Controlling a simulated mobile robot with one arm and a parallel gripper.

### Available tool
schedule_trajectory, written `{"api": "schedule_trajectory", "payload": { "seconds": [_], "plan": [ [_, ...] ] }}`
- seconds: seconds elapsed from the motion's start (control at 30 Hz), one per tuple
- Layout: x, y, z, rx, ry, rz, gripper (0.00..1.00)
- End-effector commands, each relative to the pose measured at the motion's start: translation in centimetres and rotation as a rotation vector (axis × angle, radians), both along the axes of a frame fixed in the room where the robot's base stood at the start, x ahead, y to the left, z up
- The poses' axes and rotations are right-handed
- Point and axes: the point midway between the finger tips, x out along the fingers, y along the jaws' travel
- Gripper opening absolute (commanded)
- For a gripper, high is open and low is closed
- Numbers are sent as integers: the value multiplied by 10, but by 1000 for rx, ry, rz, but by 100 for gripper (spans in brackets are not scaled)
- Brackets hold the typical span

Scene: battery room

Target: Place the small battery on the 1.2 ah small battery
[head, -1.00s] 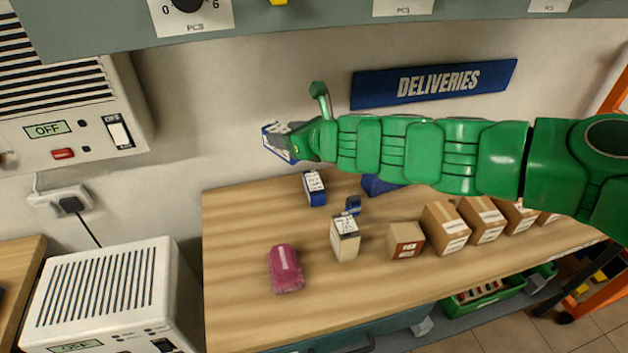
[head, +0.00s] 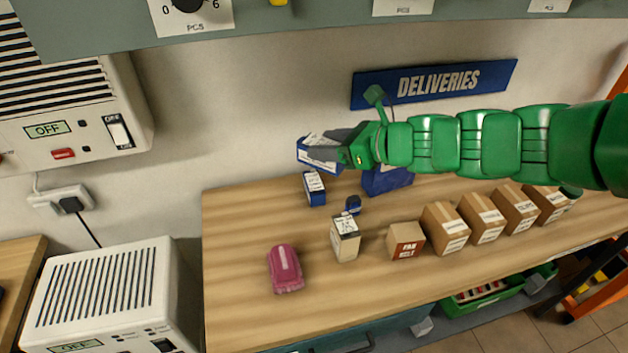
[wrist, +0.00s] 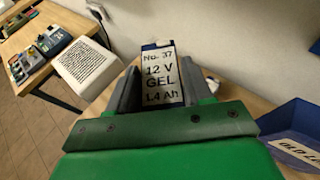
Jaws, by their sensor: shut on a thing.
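My gripper (head: 345,155) is shut on a small blue battery (head: 316,150) with a white label. In the wrist view this held battery (wrist: 161,78) sits between the two fingers, and its label reads "No. 37 12 V GEL 1.4 Ah". A blue battery (head: 314,188) with a white label stands on the table near the wall. The held battery appears just above it and slightly right in the head view; the exact gap cannot be told. The standing battery's label is too small to read, so I cannot confirm 1.2 Ah.
A blue bin (head: 388,181) stands right of the standing battery. A small blue item (head: 353,205), a cream labelled block (head: 345,240), a pink object (head: 285,268) and several cardboard boxes (head: 446,228) are on the table (head: 235,240). The table's left part is clear.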

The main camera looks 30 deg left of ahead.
Motion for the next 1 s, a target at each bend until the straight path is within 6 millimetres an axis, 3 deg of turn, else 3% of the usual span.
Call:
{"api": "schedule_trajectory", "payload": {
  "seconds": [0.33,1.0],
  "plan": [
    [0,-14,4,0,-1,23,0],
    [0,-12,-46,2,1,24,0]
  ]
}}
